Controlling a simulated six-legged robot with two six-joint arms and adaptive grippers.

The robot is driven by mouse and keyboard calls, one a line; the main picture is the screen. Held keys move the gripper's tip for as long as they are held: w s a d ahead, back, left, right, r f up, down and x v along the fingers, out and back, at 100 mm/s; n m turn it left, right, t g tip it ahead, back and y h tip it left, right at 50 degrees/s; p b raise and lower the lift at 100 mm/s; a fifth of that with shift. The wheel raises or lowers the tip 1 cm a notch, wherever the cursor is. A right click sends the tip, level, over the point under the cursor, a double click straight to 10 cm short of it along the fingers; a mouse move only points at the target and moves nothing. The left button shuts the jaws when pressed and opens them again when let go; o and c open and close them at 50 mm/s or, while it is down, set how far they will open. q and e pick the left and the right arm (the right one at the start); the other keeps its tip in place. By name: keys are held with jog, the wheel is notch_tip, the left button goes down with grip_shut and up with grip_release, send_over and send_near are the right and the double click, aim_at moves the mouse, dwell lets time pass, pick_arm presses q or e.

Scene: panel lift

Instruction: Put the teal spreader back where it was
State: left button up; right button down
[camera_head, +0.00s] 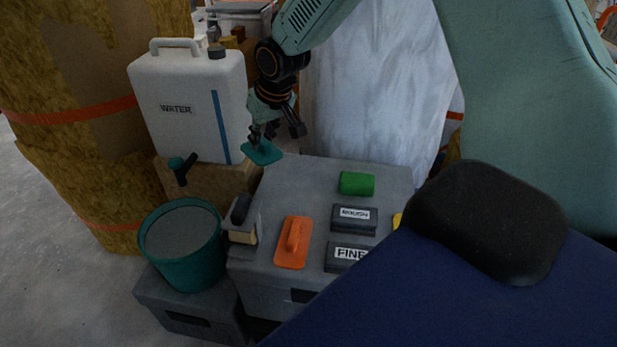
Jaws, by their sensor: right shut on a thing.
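The teal spreader (262,153) is a flat teal plate in the jaws of my right gripper (265,133). My right gripper is shut on it from above, with the fingers pointing down. The spreader is by the back left corner of the grey box (330,180), just right of the water container. I cannot tell whether it touches the box top. An orange float (292,243) with a handle lies on the front left of the box. My left gripper is not in view.
A white water container (193,117) stands left, above a teal bucket (180,237). A green block (357,183), a ROUGH block (354,219) and a FINE block (346,257) lie on the box. A dark blue surface (400,310) covers the lower right. The box's back left top is bare.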

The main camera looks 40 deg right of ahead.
jog(key=shift+m+h, duration=0.3)
jog(key=shift+m, duration=0.1)
jog(key=s+d+f, duration=0.1)
jog(key=d+f, duration=0.2)
jog(key=f, duration=0.1)
jog(key=d+f, duration=0.4)
jog(key=s+d+f, duration=0.1)
jog(key=d+f, duration=0.3)
jog(key=shift+s+d+b, duration=0.2)
jog(key=shift+s+b, duration=0.15)
notch_tip(320, 180, down, 4)
jog(key=b, duration=0.2)
jog(key=shift+s+b, duration=0.1)
jog(key=shift+b, duration=0.25)
jog(key=shift+f, duration=0.25)
jog(key=shift+r, duration=0.15)
jog(key=c, duration=1.3)
grip_release()
jog(key=shift+f, duration=0.25)
jog(key=shift+o, duration=0.7)
jog(key=shift+r, duration=0.1)
